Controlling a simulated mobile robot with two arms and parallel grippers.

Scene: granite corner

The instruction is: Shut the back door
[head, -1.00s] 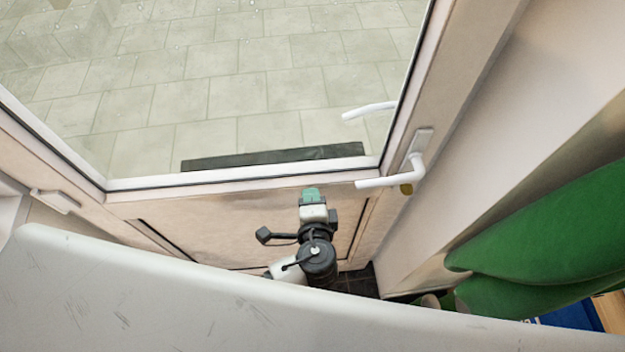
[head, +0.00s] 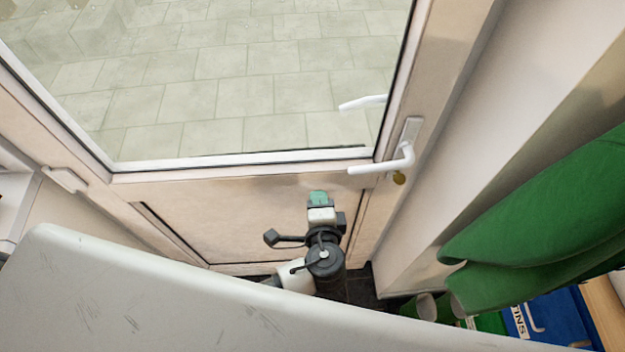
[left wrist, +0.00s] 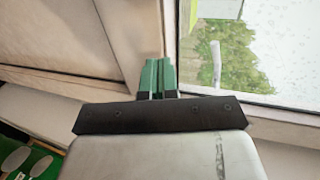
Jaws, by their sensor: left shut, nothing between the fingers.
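The back door (head: 280,213) fills the middle of the head view, with a large glass pane above a pale lower panel. Its white lever handle (head: 382,166) is at the right edge, and another white lever shows through the glass. I cannot tell whether the door sits fully in its frame. My left gripper (head: 317,198) has green fingertips, shut and empty, in front of the lower panel, below and left of the handle. In the left wrist view its fingertips (left wrist: 158,76) lie over the pale door frame beside the glass; contact is unclear. My right gripper is not in view.
A pale wall (head: 500,150) runs along the right. Green cloth-like shapes (head: 540,210) and a blue item (head: 548,318) lie at lower right. A scuffed pale surface (head: 130,300) crosses the bottom. Paving (head: 220,85) shows through the glass.

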